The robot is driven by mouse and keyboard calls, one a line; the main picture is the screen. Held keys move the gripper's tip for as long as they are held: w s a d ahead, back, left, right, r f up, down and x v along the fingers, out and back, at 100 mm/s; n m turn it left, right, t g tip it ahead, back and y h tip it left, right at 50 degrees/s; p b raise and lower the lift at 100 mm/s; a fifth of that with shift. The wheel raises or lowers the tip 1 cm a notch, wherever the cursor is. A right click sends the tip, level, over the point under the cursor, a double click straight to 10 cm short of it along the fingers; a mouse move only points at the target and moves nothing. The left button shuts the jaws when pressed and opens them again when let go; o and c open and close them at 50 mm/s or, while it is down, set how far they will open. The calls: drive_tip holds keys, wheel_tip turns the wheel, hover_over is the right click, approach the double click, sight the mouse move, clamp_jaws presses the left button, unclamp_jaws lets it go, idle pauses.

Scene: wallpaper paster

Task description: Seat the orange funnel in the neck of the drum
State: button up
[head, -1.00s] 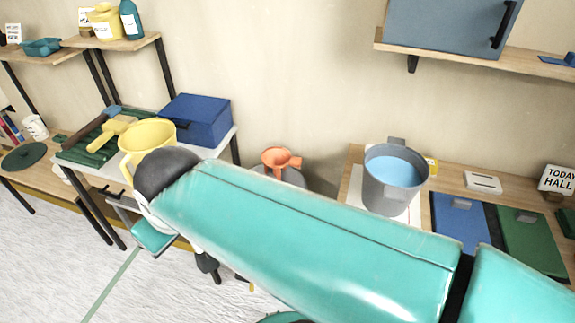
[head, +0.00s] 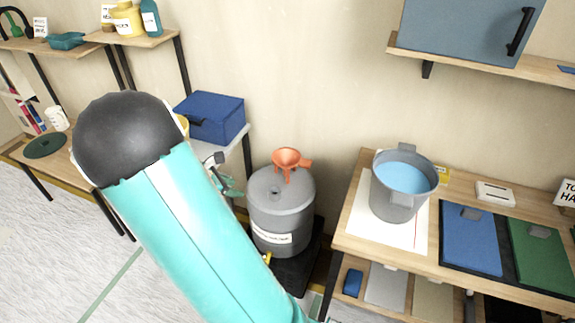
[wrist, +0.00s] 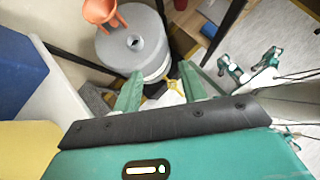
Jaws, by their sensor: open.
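The orange funnel (head: 287,160) stands on top of the grey drum (head: 290,222), toward the back of its lid, beside the open neck (head: 275,189) and not in it. In the wrist view the funnel (wrist: 101,12) is at the top left, and the drum (wrist: 150,58) shows its dark neck hole (wrist: 135,42) uncovered. My gripper (wrist: 160,86) is open and empty, with its green fingers apart, pointing toward the drum's side. In the head view my gripper (head: 226,184) is just left of the drum, partly hidden by my arm.
A side table with a blue box (head: 212,118) stands left of the drum. A bench on the right holds a grey bucket of blue liquid (head: 402,185) and blue and green panels. A blue cabinet (head: 465,27) sits on a shelf above. The space above the drum is clear.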

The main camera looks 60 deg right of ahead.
drive_tip(key=s+d+f+n+g+h, duration=0.2)
drive_tip(key=d+f+n+h, duration=0.3)
drive_tip(key=d+f+n, duration=0.6)
drive_tip(key=n+t+h, duration=0.2)
drive_tip(key=n+h, duration=0.3)
drive_tip(key=n, duration=0.5)
approach(303, 167)
drive_tip(key=x, duration=0.4)
drive_tip(key=shift+s+d+r, duration=0.1)
drive_tip(key=shift+s+d, duration=0.05)
drive_tip(key=shift+d, duration=0.2)
drive_tip(key=shift+x, duration=2.75)
drive_tip(key=shift+c, duration=0.4)
clamp_jaws()
